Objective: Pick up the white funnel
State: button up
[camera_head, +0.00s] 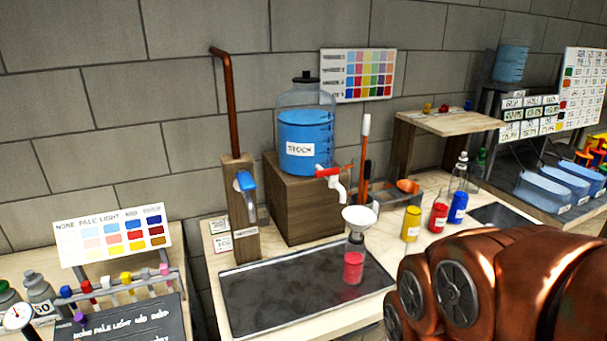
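The white funnel (359,216) sits upright in the neck of a clear bottle (354,260) with red contents. The bottle stands on the right part of a dark tray (270,293), below a white tap with a red handle. The funnel's rim is clear of the tap's spout, which is just above and to its left. A copper-coloured part of my arm fills the lower right. My gripper's fingers do not show.
A blue STOCK jar (305,140) stands on a wooden block (305,205) behind the tray. Yellow (411,223), red (438,217) and blue (457,207) bottles stand to the funnel's right. A test-tube rack (120,287) is at left. The tray's left and middle are bare.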

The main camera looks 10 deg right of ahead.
aim_at(359, 219)
jog(key=u, duration=3.95)
jog(key=k, duration=2.95)
jog(key=z, duration=0.8)
